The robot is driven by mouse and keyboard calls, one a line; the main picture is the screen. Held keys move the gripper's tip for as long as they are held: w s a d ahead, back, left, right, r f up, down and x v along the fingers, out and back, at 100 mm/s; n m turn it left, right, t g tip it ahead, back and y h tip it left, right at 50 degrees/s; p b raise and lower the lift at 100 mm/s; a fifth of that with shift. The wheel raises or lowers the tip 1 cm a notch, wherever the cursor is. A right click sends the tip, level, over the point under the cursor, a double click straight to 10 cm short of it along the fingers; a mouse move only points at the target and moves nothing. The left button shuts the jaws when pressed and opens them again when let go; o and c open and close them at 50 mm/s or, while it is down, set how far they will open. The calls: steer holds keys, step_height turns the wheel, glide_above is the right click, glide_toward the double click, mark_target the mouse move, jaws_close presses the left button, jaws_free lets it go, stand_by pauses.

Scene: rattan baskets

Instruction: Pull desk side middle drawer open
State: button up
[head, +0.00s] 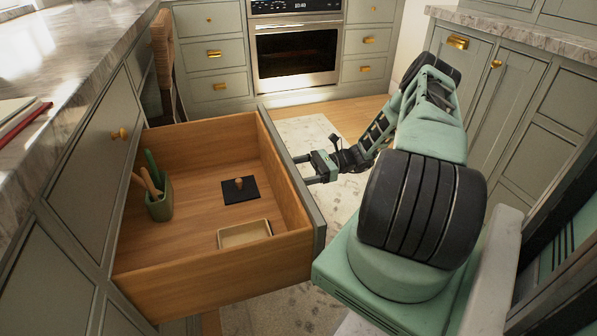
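A wooden drawer (200,284) with a grey-green front stands pulled out from the cabinet run on the left in the head view. Its inside shows from above, and its outer face and handle are hidden from this camera. My gripper (302,170) is just right of the drawer front, pointing left toward it. Its two dark fingers are spread with a gap between them, so it looks open. The fingertips are close to the front's top edge; I cannot tell whether they touch it or the hidden handle.
The drawer holds a green cup (160,204) with utensils, a black square (240,190) with a small knob, and a beige tray (244,234). A marble counter (70,60) is on the left. Cabinets (510,90) line the right.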

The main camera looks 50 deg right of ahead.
steer(key=o, duration=1.3)
steer(key=v, duration=1.7)
steer(key=shift+d, duration=0.2)
steer(key=shift+s+d+f, duration=0.1)
steer(key=shift+s, duration=0.05)
